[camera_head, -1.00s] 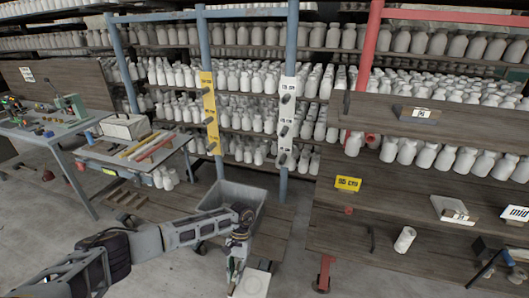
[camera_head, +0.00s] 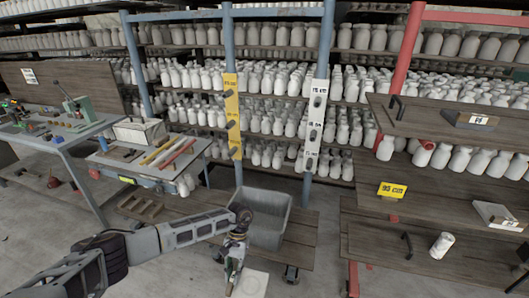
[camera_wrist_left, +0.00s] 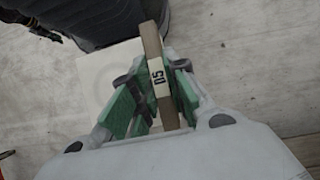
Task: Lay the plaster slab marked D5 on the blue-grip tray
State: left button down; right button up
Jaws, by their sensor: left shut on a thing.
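My left gripper (camera_head: 232,270) is shut on the plaster slab marked D5, low in front of me. In the left wrist view the slab (camera_wrist_left: 152,45) shows as a narrow beige edge with a white D5 label, between the green pads of the gripper (camera_wrist_left: 155,95). The slab stands edge-on to that camera, and its broad faces are hidden. In the head view it is too small to make out clearly. I cannot make out the blue-grip tray in either view. My right gripper is not in view.
A grey bin (camera_head: 262,218) stands just beyond my left gripper. A workbench (camera_head: 150,160) with coloured bars is at left. Shelves of white bottles fill the back.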

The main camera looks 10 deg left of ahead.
aim_at(118, 152)
jog(key=j, duration=1.45)
jog(key=i+j, duration=0.15)
jog(key=j, duration=1.3)
jog(key=i+j, duration=0.1)
jog(key=j, duration=0.3)
jog(key=i+j, duration=0.1)
jog(key=j, duration=0.3)
jog(key=i+j, duration=0.1)
jog(key=j, duration=0.35)
jog(key=i+j, duration=0.1)
jog(key=j, duration=0.3)
jog(key=i+j, duration=0.1)
jog(key=j, duration=0.3)
jog(key=i+j, duration=0.1)
jog(key=j, duration=0.3)
